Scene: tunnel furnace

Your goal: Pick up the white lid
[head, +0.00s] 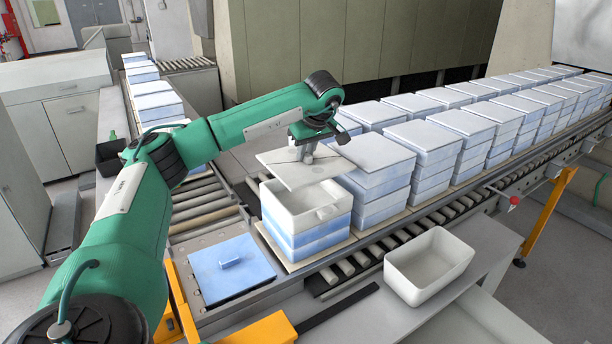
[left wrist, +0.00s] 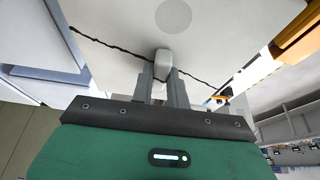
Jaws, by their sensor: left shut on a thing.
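The white lid (head: 283,170) is a flat square plate, tilted a little, held above the nearest box stack. My left gripper (head: 308,156) is shut on the lid's raised handle. In the left wrist view the gripper (left wrist: 165,78) grips the pale handle (left wrist: 164,58), and the lid's underside or face (left wrist: 215,40) fills the upper middle with a grey disc mark. The open top box (head: 304,203) of the nearest stack is directly below, apart from the lid. My right gripper is not seen.
Rows of lidded white and blue stacks (head: 450,140) stand on the roller conveyor behind and to the right. A blue lid (head: 232,268) with a handle lies on the plate at front. An empty white bin (head: 430,266) stands on the ledge at front right. Bare rollers (head: 205,205) lie left of the stack.

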